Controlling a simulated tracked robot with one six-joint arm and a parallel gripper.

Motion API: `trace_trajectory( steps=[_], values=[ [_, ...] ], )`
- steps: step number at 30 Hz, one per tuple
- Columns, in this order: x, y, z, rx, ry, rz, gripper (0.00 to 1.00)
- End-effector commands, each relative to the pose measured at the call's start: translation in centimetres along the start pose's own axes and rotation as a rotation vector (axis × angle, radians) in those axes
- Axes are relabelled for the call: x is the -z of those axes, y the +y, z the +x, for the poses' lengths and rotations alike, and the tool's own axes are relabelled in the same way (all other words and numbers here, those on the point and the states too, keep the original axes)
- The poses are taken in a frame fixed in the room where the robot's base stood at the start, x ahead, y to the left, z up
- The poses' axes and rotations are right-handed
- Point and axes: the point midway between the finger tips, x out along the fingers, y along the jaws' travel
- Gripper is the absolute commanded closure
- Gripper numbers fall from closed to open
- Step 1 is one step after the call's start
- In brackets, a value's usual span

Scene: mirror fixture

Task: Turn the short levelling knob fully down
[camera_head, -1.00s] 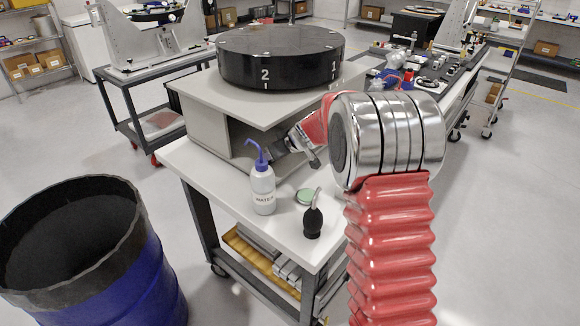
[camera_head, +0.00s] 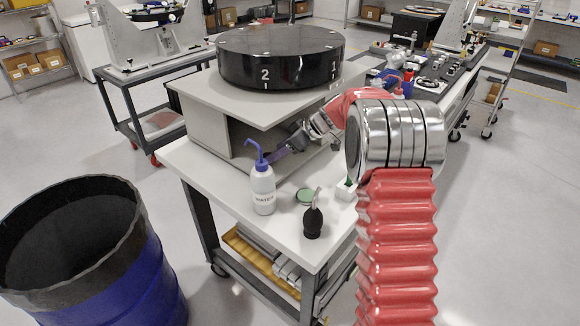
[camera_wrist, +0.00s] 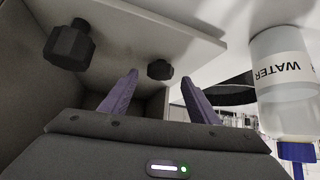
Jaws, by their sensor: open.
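Two dark faceted knobs show in the wrist view, which sees the scene upside down. One knob (camera_wrist: 69,47) is large at the upper left, outside the fingers. The other knob (camera_wrist: 160,70) looks smaller and shows between the two purple fingertips. I cannot tell for sure which is the short one, nor whether the fingers reach around it. My gripper (camera_wrist: 159,77) is open and empty. In the head view my gripper (camera_head: 276,153) is at the open front of the grey housing (camera_head: 220,133), below its overhanging top plate. The knobs are hidden in that view.
A water bottle (camera_head: 263,190) stands close to my gripper and also shows in the wrist view (camera_wrist: 284,90). A black bulb blower (camera_head: 313,222), green tin (camera_head: 305,195) and white box (camera_head: 346,192) are nearby. A black numbered disc (camera_head: 282,60) sits on the housing.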

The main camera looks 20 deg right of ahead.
Motion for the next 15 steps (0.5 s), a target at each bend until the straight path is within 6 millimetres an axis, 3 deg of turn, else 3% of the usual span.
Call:
trace_trajectory(
  steps=[15],
  values=[
    [0.0, 0.1, -7.3, -0.004, 0.000, 0.001, 0.45]
  ],
)
